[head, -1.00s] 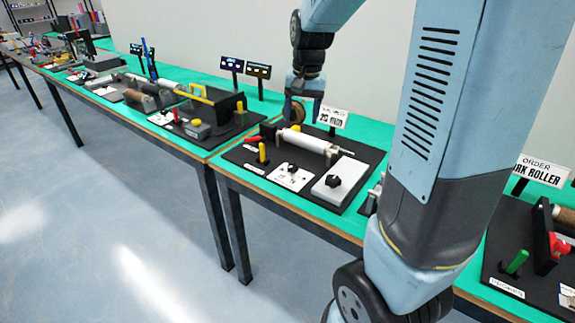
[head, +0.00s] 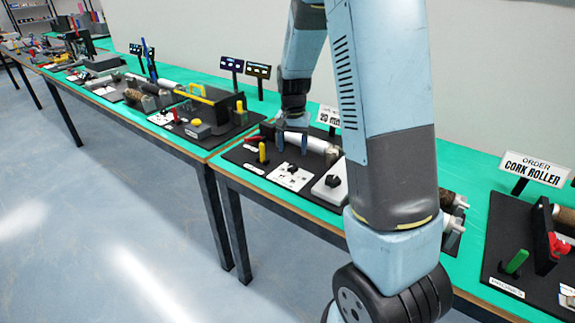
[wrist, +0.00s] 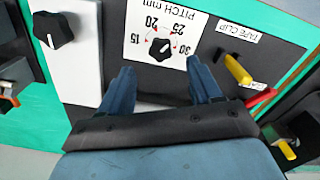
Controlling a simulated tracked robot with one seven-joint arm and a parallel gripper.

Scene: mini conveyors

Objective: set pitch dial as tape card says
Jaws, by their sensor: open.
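The pitch dial (wrist: 160,48) is a small black knob on a white plate marked "PITCH mm" (wrist: 188,22), with 15, 20, 25 and 30 around it, upside down in the wrist view. Its exact setting is too small to tell. In the head view the dial (head: 291,168) sits on its white plate. My gripper (head: 292,146) is open and empty above the board, behind the dial; in the wrist view its fingers (wrist: 162,88) are spread below the dial, apart from it. The tape card (head: 328,116) stands at the back, partly hidden by my arm and unreadable.
A yellow lever (wrist: 238,70) labelled "TAPE CLIP" and a red lever (wrist: 262,98) lie close by. A pale roller (head: 312,142) lies behind.

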